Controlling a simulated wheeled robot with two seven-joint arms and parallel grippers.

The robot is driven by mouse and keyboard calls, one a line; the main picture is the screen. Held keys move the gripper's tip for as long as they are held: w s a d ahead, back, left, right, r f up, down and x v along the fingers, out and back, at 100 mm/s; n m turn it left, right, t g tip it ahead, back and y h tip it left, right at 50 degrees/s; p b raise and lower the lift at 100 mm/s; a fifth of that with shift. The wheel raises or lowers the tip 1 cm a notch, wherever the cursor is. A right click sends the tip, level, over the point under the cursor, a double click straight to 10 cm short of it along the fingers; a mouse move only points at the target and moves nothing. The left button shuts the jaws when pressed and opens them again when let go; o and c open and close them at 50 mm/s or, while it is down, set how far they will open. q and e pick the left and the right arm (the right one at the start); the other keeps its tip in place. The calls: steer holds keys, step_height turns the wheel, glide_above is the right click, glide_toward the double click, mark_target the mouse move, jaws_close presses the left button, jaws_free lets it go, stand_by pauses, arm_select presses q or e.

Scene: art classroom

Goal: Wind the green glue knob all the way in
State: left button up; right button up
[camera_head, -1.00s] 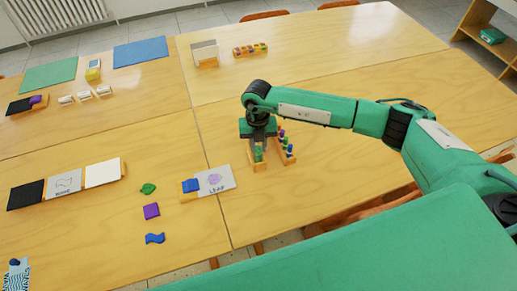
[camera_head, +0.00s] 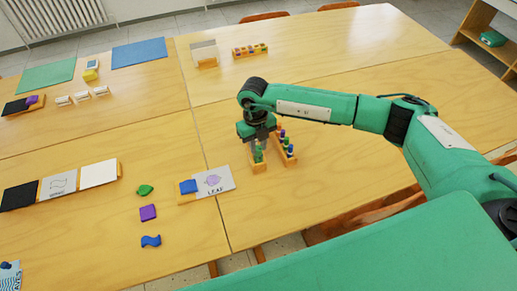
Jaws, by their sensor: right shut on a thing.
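The green glue knob (camera_head: 258,155) stands upright on a small wooden block (camera_head: 258,167) near the middle of the table. My right gripper (camera_head: 258,149) comes down on it from above, fingers pointing down, and is shut on the green knob. The fingers and wrist hide much of the knob, so how far in it is wound cannot be told. My left gripper is not in view.
A wooden rack (camera_head: 291,157) with several coloured pegs stands close to the right of the block. A leaf card (camera_head: 214,181) with a blue piece (camera_head: 188,186) lies to the left. Green (camera_head: 145,190), purple (camera_head: 148,212) and blue (camera_head: 151,241) shapes lie farther left. The table right of the rack is clear.

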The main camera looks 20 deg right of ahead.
steer(key=shift+n+b, duration=0.9)
steer(key=shift+n, duration=0.4)
steer(key=o, duration=1.5)
